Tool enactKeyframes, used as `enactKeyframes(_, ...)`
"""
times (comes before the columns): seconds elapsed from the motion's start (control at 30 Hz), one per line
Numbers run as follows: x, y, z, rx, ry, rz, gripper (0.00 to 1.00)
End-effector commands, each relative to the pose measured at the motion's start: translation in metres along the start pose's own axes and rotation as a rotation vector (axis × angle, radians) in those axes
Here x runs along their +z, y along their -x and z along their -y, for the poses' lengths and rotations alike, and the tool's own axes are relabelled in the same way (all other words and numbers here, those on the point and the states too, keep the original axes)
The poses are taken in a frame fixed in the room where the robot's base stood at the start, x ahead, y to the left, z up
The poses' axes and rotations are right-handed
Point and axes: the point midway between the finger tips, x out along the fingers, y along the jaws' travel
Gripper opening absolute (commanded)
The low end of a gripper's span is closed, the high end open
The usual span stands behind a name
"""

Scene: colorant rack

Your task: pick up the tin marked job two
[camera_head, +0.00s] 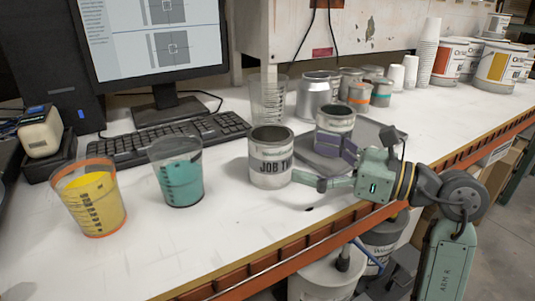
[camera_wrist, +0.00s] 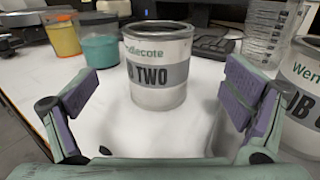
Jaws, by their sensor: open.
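The tin marked JOB TWO (camera_wrist: 158,88) stands upright, straight ahead and between my fingers in the wrist view, with a white label and a grey band. In the head view this tin (camera_head: 270,168) stands on the white bench, its lettering partly turned away. My gripper (camera_head: 326,164) is open and empty, just to the right of the tin, pointing at it. In the wrist view my gripper's (camera_wrist: 155,88) fingers are spread to either side, with the tin beyond the tips.
A similar tin (camera_wrist: 303,95) is close on the right, partly hidden by my finger in the head view (camera_head: 335,118). A grey tray (camera_head: 385,135) lies behind my gripper. Cups with yellow (camera_head: 92,203) and teal (camera_head: 180,182) contents stand left. A keyboard (camera_head: 180,138) is behind.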

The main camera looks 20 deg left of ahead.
Motion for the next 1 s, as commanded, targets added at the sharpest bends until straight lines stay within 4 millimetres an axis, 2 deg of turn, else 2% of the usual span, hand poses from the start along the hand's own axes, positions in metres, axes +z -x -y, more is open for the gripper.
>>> enactKeyframes(0.1, 0.003, -0.019, -0.001, 0.004, 0.001, 0.001, 0.94)
enactKeyframes(0.33, 0.006, -0.037, -0.001, 0.003, 0.002, 0.003, 0.94)
enactKeyframes(0.5, 0.016, -0.063, -0.004, 0.006, 0.003, 0.003, 0.94)
enactKeyframes(0.6, 0.012, -0.075, -0.003, 0.004, 0.001, 0.003, 0.94)
enactKeyframes(0.9, 0.010, -0.081, -0.003, 0.002, 0.003, 0.002, 0.94)
enactKeyframes(1.0, 0.010, -0.081, -0.003, 0.001, 0.003, 0.002, 0.89)
